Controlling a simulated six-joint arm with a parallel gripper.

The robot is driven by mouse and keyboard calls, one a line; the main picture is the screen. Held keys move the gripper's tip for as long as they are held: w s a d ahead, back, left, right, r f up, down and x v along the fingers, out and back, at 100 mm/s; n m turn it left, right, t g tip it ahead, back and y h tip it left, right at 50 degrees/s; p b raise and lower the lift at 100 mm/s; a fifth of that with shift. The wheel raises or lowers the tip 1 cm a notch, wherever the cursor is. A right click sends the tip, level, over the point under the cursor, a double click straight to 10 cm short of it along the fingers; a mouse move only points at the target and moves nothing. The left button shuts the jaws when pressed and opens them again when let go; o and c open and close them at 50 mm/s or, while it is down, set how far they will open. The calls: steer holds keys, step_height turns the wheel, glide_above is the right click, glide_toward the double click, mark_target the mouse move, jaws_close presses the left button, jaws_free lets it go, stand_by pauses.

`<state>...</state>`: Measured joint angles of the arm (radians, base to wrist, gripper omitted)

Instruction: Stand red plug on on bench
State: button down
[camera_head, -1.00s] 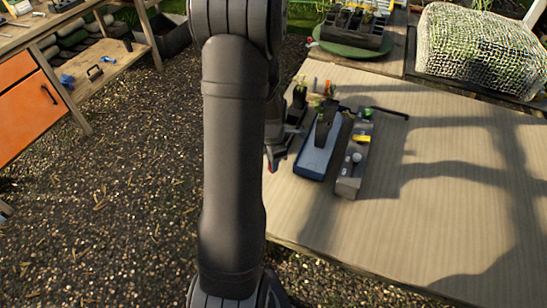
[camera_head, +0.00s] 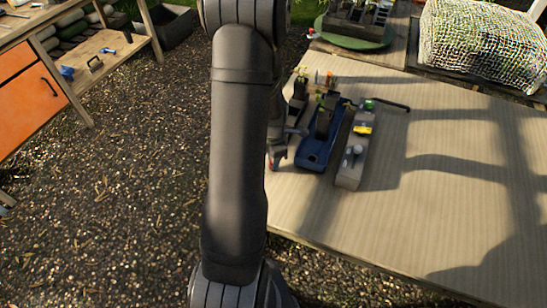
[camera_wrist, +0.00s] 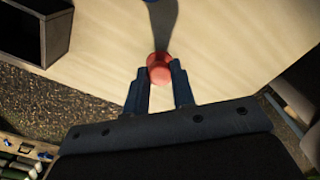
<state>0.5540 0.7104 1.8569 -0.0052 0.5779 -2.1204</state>
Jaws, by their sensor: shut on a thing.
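The red plug (camera_wrist: 159,70) sits between my gripper's two fingertips (camera_wrist: 158,74) in the wrist view, and the fingers are shut on it. Its round red end faces the camera, over the pale wooden bench (camera_wrist: 225,50). In the head view my gripper (camera_head: 277,155) is partly hidden behind my arm, at the bench's left edge, with a bit of red at its tip. A dark shadow meets the plug in the wrist view. I cannot tell whether the plug touches the bench.
A blue tray (camera_head: 312,160) with a dark pot stands right of my gripper. Beside it is a grey holder (camera_head: 350,172) with yellow and green pieces. A dark open box (camera_wrist: 30,32) is close in the wrist view. The bench's right side is clear.

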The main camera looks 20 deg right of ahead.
steer(key=shift+f, duration=0.3)
stand_by(0.5)
steer(key=c, duration=1.1)
jaws_free()
steer(key=shift+c, duration=0.2)
step_height(320, 180, up, 17)
steer(key=shift+r, duration=0.2)
steer(key=shift+f, duration=0.1)
step_height(320, 180, down, 17)
steer(key=shift+f, duration=0.1)
stand_by(0.3)
